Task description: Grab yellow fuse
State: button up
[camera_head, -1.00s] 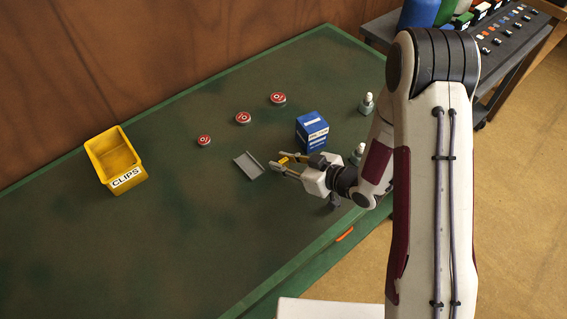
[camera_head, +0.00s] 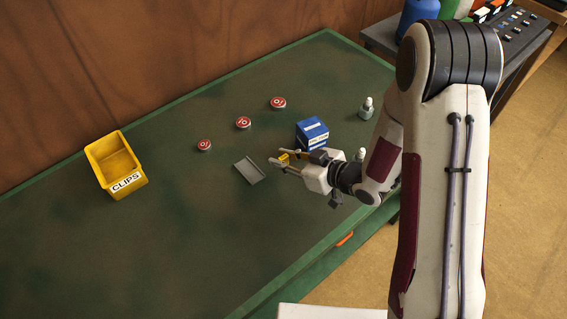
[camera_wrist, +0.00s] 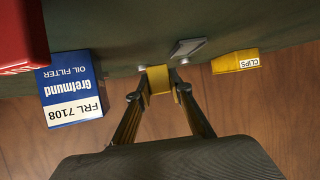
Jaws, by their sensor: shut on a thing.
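The yellow fuse (camera_wrist: 158,79) is a small yellow piece between my fingertips in the wrist view. In the head view the yellow fuse (camera_head: 284,157) shows as a small yellow spot at the fingers. My gripper (camera_head: 280,159) is shut on it, just right of the grey tray. In the wrist view both fingers of my gripper (camera_wrist: 159,88) reach to the sides of the fuse. Whether the fuse touches the table top is hard to tell.
A grey tray (camera_head: 249,172) lies left of my gripper. A blue oil filter box (camera_head: 311,133) stands close behind it. Several red-topped round tins (camera_head: 243,123) lie farther back. A yellow CLIPS bin (camera_head: 114,165) stands at the left. The green table's (camera_head: 130,260) front left is clear.

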aim_at(284, 157)
jog(key=shift+r, duration=3.2)
jog(key=shift+r, duration=0.1)
